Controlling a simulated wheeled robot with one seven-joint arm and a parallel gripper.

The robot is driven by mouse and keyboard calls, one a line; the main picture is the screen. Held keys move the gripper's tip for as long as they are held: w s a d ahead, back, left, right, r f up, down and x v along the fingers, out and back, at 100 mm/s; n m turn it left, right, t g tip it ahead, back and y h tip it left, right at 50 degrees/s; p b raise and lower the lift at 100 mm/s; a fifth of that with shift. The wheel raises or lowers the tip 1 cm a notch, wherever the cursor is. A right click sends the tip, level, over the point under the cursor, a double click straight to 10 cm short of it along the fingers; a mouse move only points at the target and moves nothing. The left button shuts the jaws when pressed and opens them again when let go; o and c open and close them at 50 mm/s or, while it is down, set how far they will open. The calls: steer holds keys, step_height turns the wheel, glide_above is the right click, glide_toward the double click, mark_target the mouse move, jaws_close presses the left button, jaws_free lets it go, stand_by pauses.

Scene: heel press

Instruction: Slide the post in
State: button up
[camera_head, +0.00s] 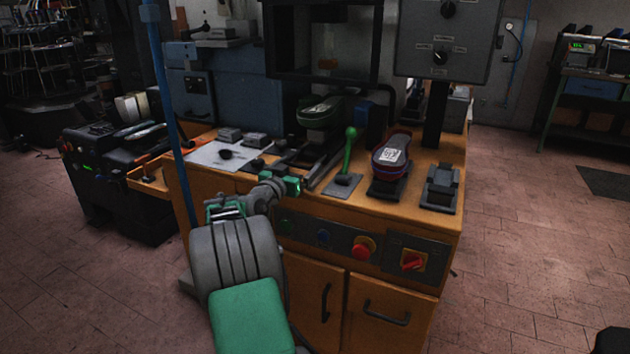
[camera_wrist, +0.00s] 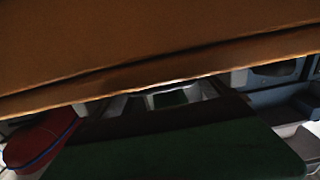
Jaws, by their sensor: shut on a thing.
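The post (camera_head: 320,118) stands at the back of the orange bench, under the dark press frame, with a shoe sole-like piece on top. Dark slide rails (camera_head: 322,160) run from it towards the bench's front edge. My gripper (camera_head: 297,185) is at the front end of these rails, level with the bench edge. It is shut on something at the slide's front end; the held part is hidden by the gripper. In the wrist view a dark green block (camera_wrist: 190,150) fills the bottom, and the jaws' contact is too dark to make out.
A red button (camera_head: 363,247) is on the bench front (camera_head: 440,268). A grey plate (camera_head: 222,155) lies left.

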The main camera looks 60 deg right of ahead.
steer(key=shift+s+d, duration=0.2)
steer(key=shift+d, duration=0.1)
steer(key=shift+r, duration=0.1)
steer(key=o, duration=1.7)
steer(key=shift+o, duration=0.3)
steer(key=shift+d, duration=0.2)
steer(key=a, duration=0.8)
steer(key=shift+s, duration=0.2)
